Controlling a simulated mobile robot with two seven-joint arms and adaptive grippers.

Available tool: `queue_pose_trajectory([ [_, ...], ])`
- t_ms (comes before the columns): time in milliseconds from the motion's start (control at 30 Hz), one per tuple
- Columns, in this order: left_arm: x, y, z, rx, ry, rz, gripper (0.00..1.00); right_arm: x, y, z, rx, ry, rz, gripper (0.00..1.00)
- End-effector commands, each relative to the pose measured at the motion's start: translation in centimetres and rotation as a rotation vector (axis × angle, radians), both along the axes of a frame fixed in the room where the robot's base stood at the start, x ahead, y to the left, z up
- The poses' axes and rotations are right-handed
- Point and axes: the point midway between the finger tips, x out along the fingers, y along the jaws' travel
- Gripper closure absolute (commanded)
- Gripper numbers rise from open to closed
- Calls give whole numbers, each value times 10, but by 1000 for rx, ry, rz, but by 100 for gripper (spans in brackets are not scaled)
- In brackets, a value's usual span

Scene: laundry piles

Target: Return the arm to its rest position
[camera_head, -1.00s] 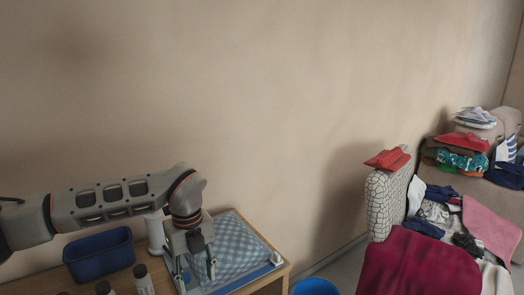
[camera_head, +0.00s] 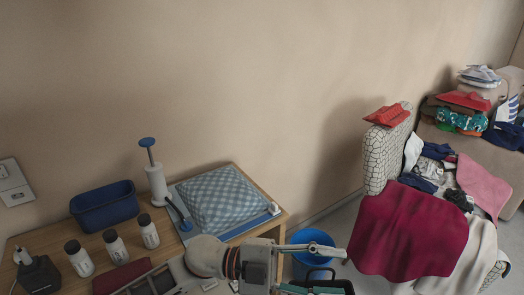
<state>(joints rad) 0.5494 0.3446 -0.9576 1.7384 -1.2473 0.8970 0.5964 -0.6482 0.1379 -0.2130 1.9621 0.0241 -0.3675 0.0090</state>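My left arm comes in along the bottom edge, left of centre. Its gripper (camera_head: 326,270) points right, past the right front corner of the wooden table (camera_head: 250,232). The fingers are spread apart, and I see nothing held between them. The lower finger is partly cut off by the bottom edge. My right gripper is not in view.
Laundry (camera_head: 410,232) covers the chair and sofa at right.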

Motion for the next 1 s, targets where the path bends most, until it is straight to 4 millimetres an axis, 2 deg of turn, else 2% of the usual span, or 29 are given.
queue_pose_trajectory([
  [133, 29, 16, 14, -205, 140, 233, 57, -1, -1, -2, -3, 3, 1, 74],
  [267, 63, 49, 2, -313, 270, 469, 57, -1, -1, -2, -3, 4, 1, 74],
  [367, 86, 83, -24, -354, 382, 660, 57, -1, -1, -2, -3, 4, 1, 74],
  [467, 100, 125, -65, -353, 500, 854, 57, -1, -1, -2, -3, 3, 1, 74],
  [533, 102, 156, -101, -330, 587, 986, 57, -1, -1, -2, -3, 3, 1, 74],
  [667, 88, 210, -171, -248, 743, 1199, 57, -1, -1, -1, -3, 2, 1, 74],
  [800, 50, 262, -243, -126, 898, 1377, 57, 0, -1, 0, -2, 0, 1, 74],
  [900, 17, 290, -284, -35, 993, 1466, 57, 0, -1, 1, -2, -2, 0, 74],
  [1000, -11, 310, -312, 38, 1064, 1523, 57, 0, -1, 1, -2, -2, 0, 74],
])
